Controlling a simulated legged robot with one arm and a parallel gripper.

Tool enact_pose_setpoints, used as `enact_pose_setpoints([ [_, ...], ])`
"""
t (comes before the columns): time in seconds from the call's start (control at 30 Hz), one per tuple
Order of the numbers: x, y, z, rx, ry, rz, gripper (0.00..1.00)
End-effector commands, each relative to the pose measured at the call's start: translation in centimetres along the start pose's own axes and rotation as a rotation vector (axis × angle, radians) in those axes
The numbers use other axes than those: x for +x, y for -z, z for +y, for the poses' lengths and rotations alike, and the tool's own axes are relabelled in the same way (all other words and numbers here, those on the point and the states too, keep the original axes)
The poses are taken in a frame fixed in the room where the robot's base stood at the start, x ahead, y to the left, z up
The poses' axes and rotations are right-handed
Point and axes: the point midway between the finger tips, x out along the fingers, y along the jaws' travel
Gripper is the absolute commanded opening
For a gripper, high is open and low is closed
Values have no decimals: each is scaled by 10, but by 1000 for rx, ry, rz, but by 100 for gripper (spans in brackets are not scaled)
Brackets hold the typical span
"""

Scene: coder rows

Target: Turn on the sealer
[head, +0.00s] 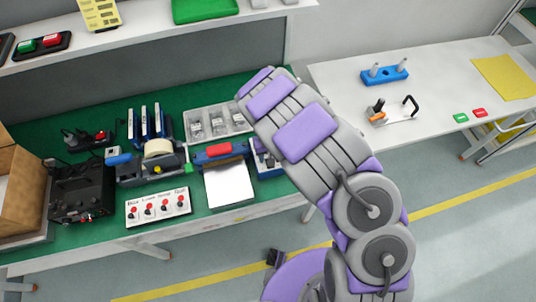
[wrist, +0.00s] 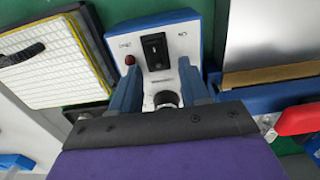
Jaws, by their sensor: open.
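The sealer (head: 219,153) sits on the green bench mat, with a blue body, a red handle and a white plate in front. In the wrist view its blue edge and brown strip (wrist: 272,75) show at the right. Beside it is a blue-sided box with a white face (wrist: 181,20). The face carries a black rocker switch (wrist: 155,50), a small dark red lamp and a round dark knob. My gripper (wrist: 161,75) is open and empty over this face, its fingers either side of the knob, below the switch. In the head view my arm hides it and part of the box (head: 265,158).
Left of the sealer are a tape dispenser (head: 158,160), a white panel with several red knobs (head: 158,207) and a black unit (head: 82,190). A compartment tray (head: 215,122) lies behind. A white table (head: 440,80) stands right. The shelf (head: 150,30) overhangs the back.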

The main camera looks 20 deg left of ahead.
Motion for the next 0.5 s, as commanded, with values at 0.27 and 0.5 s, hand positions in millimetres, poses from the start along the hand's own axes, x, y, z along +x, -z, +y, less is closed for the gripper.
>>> enact_pose_setpoints([
  [0.27, 1, 0, 0, 0, 0, 1, 45],
  [0.5, 1, 0, 0, -1, -1, 1, 22],
])
